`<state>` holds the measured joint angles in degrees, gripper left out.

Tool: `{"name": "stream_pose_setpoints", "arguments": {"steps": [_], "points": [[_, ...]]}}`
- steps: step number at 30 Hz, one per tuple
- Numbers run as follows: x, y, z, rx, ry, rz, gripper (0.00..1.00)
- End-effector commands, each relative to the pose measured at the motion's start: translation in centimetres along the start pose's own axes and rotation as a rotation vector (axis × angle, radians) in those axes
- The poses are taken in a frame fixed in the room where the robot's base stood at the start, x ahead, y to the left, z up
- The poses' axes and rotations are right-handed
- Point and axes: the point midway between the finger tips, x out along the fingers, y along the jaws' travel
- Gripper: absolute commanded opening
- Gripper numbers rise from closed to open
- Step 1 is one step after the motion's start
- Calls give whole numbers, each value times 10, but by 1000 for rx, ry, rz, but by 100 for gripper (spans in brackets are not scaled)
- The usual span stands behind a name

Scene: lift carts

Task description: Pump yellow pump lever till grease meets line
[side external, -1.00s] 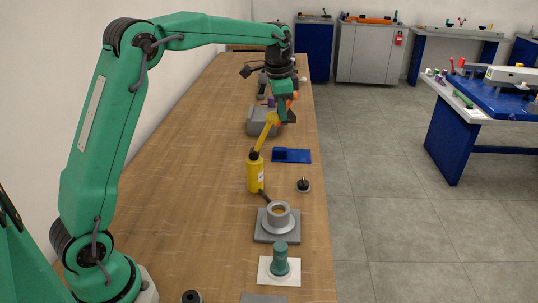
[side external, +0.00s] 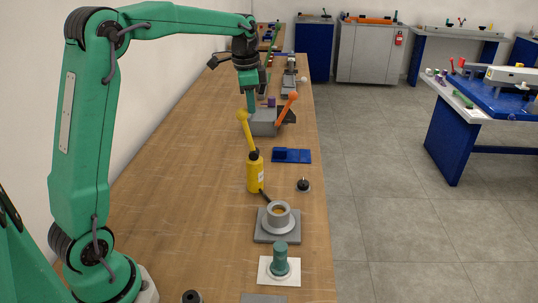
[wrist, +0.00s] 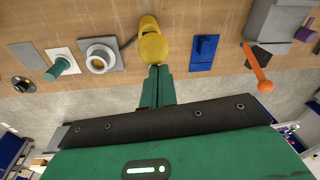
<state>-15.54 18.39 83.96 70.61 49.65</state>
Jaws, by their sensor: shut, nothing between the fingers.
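The yellow grease pump (side external: 255,175) stands upright on the bench. Its yellow lever (side external: 247,132) leans up and to the left, with a round knob on top. My gripper (side external: 250,116) is shut and empty, pointing down close beside the knob. In the wrist view the shut fingertips (wrist: 155,72) are right by the yellow knob (wrist: 153,46); I cannot tell whether they touch. A dark hose runs from the pump to a grey cup (side external: 279,219) on a grey plate. Some orange-brown grease shows inside the cup; I cannot make out a line.
A grey block device (side external: 263,127) with an orange-knobbed lever (side external: 288,107) stands behind the pump. A blue holder (side external: 293,156), a small black knob (side external: 303,185) and a green stamp on a white plate (side external: 265,275) are nearby. The bench left of the pump is clear.

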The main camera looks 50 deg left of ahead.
Motion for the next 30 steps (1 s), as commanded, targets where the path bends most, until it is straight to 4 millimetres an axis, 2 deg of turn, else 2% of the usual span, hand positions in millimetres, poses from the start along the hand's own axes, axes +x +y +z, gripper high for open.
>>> {"name": "stream_pose_setpoints", "arguments": {"steps": [17, 30], "points": [[-1, 0, -2, 0, 1, 0, 0], [-12, -2, -34, 2, 4, 4, 0]]}}
